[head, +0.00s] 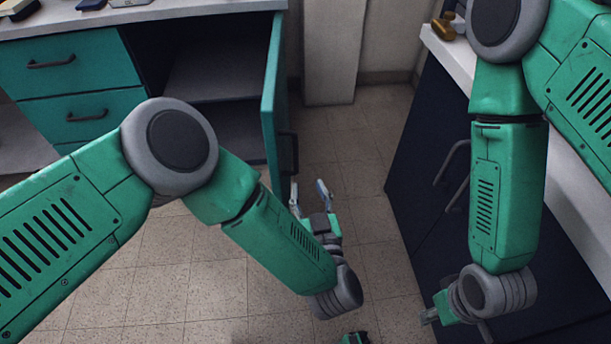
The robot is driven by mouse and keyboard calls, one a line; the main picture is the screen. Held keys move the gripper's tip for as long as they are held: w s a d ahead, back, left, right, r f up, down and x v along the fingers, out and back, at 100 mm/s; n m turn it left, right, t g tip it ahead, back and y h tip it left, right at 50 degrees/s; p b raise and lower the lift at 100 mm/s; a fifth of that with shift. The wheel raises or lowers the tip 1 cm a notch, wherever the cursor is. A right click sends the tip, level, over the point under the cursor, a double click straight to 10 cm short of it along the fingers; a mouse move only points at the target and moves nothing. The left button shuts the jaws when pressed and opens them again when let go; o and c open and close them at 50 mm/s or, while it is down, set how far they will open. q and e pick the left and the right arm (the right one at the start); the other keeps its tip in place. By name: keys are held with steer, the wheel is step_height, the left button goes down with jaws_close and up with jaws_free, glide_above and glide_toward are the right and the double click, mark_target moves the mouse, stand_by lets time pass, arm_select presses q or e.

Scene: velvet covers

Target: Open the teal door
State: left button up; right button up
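The teal door (271,92) belongs to the cabinet on the left. It stands swung out, and the dark inside of the cabinet (212,75) with a grey shelf shows beside it. Its dark handle (289,152) is on the door's right face, near the free edge. My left gripper (309,191) is open, with its two fingers spread and nothing between them. It is just below and to the right of the handle, apart from it in the picture. My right gripper (432,315) is low on the right, mostly hidden by its wrist, so its fingers cannot be made out.
Two teal drawers (90,68) with dark handles are left of the opening, under a light countertop (150,11) with small items. A dark navy cabinet (425,150) with handles stands on the right. Tiled floor (365,215) lies free between them.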

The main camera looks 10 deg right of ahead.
arm_select(q)
steer(key=shift+s, duration=0.15)
steer(key=c, duration=0.4)
steer(key=shift+a, duration=0.25)
jaws_close()
steer(key=a+r+n+g+h+p, duration=0.1)
steer(key=a+r+n+h+p, duration=0.3)
steer(key=a+n, duration=0.35)
steer(key=a+r+n+h+p, duration=0.3)
steer(key=a+r+n, duration=0.35)
steer(key=a, duration=0.25)
steer(key=w+d+b, duration=0.3)
steer(key=w+d, duration=0.4)
steer(key=w, duration=0.2)
steer(key=shift+m, duration=0.4)
